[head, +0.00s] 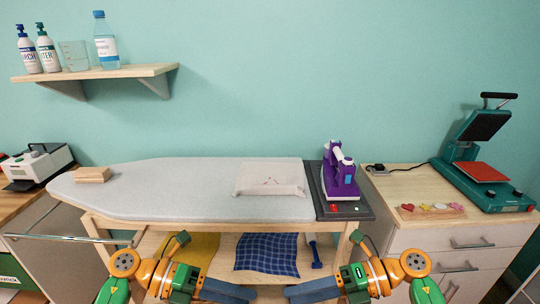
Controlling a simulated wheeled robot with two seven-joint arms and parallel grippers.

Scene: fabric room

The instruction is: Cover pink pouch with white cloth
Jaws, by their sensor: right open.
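A white cloth (270,178) lies spread near the right end of the grey ironing board (150,190). Faint reddish marks show near its middle. No pink pouch can be made out; whether it lies under the cloth I cannot tell. My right gripper (302,291) is at the bottom edge, low in front of the board, open and apart from the cloth. My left gripper (238,291) is beside it on the left, also apart from the cloth; its jaw gap cannot be made out.
A purple iron (340,176) stands on a dark rest (346,208) right of the cloth. A wooden block (93,174) is at the board's left end. Yellow (202,246) and blue checked (266,252) cloths lie on the shelf below. A heat press (485,170) stands far right.

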